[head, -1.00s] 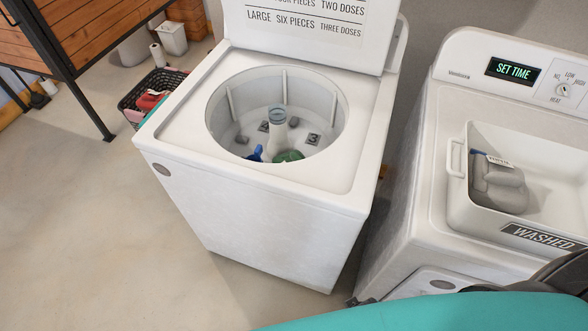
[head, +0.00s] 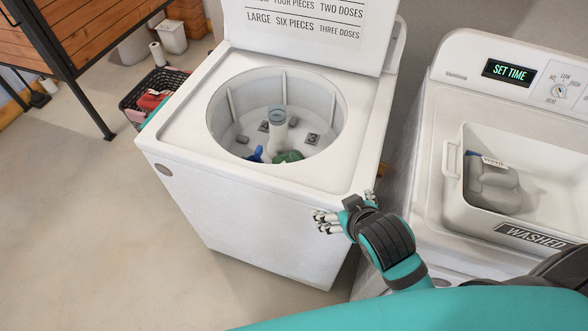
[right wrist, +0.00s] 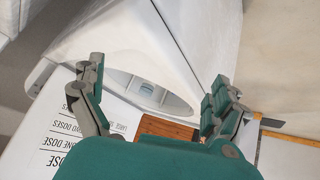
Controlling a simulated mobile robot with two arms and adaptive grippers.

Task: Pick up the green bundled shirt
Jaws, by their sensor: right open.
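The green bundled shirt (head: 290,156) lies at the near side of the drum inside the open top-loading washer (head: 250,185), partly hidden by the drum rim. A blue item (head: 256,154) lies to its left, beside the central agitator (head: 277,130). My right gripper (head: 325,222) is open and empty, in front of the washer's near right corner, apart from the shirt. In the right wrist view its fingers (right wrist: 160,95) are spread, with the drum opening between them and the shirt not visible. My left gripper is not in view.
The washer lid (head: 300,28) stands open at the back. A dryer (head: 440,190) at the right carries a white bin (head: 500,228) labelled WASHED with a grey bundle (head: 490,185). A black basket (head: 150,97) sits left of the washer. Floor at left is clear.

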